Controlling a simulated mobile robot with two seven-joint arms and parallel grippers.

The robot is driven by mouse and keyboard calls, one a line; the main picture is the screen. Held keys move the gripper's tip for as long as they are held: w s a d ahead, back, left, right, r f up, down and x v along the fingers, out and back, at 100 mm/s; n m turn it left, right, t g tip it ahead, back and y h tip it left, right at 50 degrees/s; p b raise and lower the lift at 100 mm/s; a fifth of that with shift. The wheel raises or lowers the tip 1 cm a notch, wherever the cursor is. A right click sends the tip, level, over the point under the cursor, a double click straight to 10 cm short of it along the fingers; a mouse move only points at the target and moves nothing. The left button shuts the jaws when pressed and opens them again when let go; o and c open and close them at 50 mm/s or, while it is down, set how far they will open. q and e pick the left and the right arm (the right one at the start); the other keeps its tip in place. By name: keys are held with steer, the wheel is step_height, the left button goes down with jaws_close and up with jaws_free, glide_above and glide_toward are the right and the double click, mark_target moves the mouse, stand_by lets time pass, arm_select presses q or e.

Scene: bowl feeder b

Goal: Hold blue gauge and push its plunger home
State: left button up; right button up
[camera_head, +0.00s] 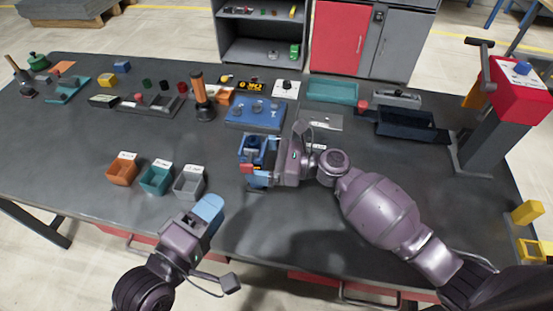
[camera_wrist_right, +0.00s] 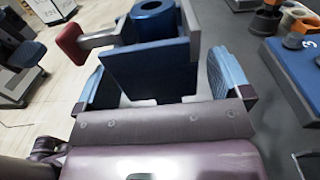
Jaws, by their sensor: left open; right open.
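The blue gauge (camera_head: 259,147) stands near the middle of the table in the head view. In the right wrist view the gauge (camera_wrist_right: 150,70) has a flat blue plate and a round blue ring above it. Its plunger, a grey rod with a red end (camera_wrist_right: 70,45), sticks out to the left. My right gripper (camera_head: 257,162) is at the gauge with its jaws open. In the wrist view, its light-blue fingers flank the plate, with gaps beside it. My left gripper (camera_head: 208,210) is open and empty at the table's front edge, left of the gauge.
Orange (camera_head: 122,170), teal (camera_head: 156,180) and grey (camera_head: 188,183) bins sit left of the gauge. A blue block with holes (camera_head: 255,115) is just behind it. A dark tray (camera_head: 405,124) and red press (camera_head: 520,85) stand right. The front-right tabletop is mostly clear beneath my right arm.

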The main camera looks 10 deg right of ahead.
steer(key=shift+w+a, duration=0.15)
steer(key=shift+a, duration=0.55)
